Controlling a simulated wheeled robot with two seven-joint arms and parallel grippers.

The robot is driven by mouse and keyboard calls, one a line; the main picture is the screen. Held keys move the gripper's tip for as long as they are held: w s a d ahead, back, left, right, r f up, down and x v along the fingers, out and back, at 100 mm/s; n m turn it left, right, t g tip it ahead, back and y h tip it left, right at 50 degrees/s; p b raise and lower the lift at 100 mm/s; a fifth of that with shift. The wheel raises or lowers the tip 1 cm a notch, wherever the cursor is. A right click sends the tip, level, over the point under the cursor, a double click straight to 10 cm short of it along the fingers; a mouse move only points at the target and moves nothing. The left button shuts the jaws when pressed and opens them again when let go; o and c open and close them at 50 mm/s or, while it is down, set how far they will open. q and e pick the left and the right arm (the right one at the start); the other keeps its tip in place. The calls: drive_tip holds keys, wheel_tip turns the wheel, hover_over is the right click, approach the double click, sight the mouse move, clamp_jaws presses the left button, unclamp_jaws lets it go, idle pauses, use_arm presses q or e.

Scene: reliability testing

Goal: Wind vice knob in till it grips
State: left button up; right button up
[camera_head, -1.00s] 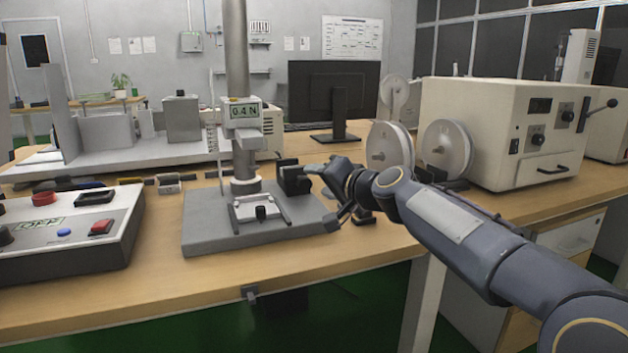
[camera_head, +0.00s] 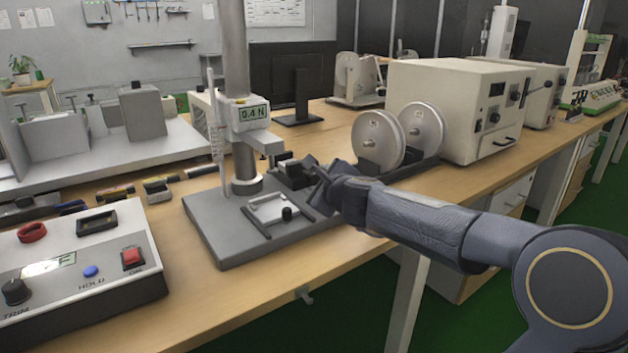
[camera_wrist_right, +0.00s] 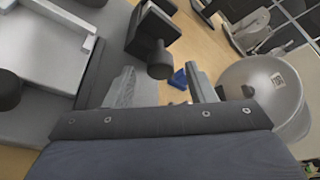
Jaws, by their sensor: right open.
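The small black vice (camera_head: 290,168) stands at the right side of the grey test stand base (camera_head: 232,243). Its round black knob (camera_wrist_right: 160,64) sticks out toward my right gripper in the right wrist view. My right gripper (camera_wrist_right: 160,78) is open, with one finger on each side of the knob near the fingertips. Gaps show between the knob and both fingers. In the head view my right gripper (camera_head: 318,182) is beside the vice and hides the knob. My left gripper is not in view.
A grey slide with a black knob (camera_head: 287,213) sits on the stand base in front of the column. The force gauge (camera_head: 247,112) reads 0.4 N. A control box (camera_head: 85,260) lies left. Reels (camera_head: 378,142) stand behind my right arm.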

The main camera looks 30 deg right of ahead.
sight(315, 179)
drive_tip(key=shift+x, duration=1.8)
drive_tip(key=shift+r, duration=0.1)
drive_tip(key=c, duration=1)
